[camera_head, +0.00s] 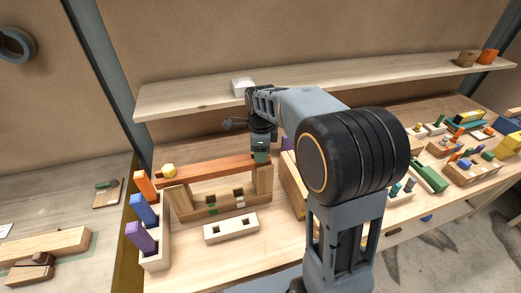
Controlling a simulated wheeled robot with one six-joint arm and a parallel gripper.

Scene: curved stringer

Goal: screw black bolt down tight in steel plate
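My gripper (261,150) points down at the right end of an orange-brown wooden beam (207,169). The beam lies across a wooden frame (183,204) on the bench. A small green piece shows right at the fingertips, and I cannot tell whether the gripper holds it or only touches it. The fingers are too small and dark to show whether they are open or shut. I cannot make out a black bolt or a steel plate. My arm covers the area to the right of the gripper.
A wooden rack (154,250) with orange, blue and purple blocks stands left of the frame. A yellow knob (168,171) sits at the beam's left end. A pale slotted block (231,227) lies in front. Several small parts crowd the bench at right. A shelf (190,97) runs behind.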

